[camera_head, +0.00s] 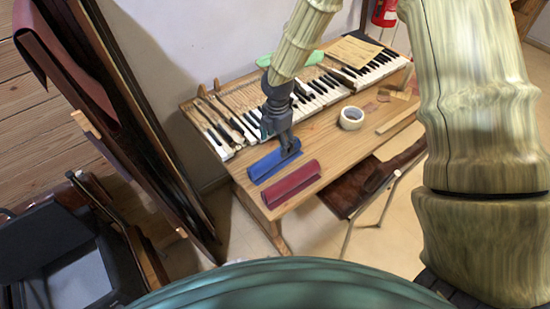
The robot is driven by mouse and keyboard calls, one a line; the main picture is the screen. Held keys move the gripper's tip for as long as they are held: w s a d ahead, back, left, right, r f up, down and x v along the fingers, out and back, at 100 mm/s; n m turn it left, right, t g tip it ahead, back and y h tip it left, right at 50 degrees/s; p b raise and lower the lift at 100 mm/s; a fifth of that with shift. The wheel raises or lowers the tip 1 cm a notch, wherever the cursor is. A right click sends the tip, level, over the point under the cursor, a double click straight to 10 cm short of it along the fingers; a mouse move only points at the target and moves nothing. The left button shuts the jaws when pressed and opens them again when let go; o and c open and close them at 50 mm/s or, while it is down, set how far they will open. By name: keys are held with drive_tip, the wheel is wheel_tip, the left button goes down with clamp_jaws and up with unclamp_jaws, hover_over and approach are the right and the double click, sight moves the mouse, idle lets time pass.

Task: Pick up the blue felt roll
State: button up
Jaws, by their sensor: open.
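The blue felt roll (268,166) lies on the wooden table near its front left edge, slanting up to the right. My gripper (289,150) is over the roll's right end, with the fingers pointing down. The fingers hide part of that end. The jaws are open. I cannot tell whether the fingertips touch the roll or sit on both sides of it.
A dark red roll (291,184) lies just in front of the blue one, close to the table edge. A tape roll (352,118) sits to the right. The piano keys (310,104) run along the back. Bare table (335,147) lies right of the rolls.

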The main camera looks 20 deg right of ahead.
sight(275, 153)
wheel_tip(275, 153, down, 2)
drive_tip(key=shift+f, duration=0.15)
drive_tip(key=shift+s+a+f+p, duration=0.1)
drive_tip(key=shift+a+f+p, duration=0.05)
drive_tip(key=shift+f+p, duration=0.6)
drive_tip(key=shift+a+f+p, duration=0.15)
drive_tip(key=shift+f+p, duration=0.3)
drive_tip(key=shift+f, duration=1.5)
drive_tip(key=c, duration=1.2)
drive_tip(key=shift+r, duration=0.1)
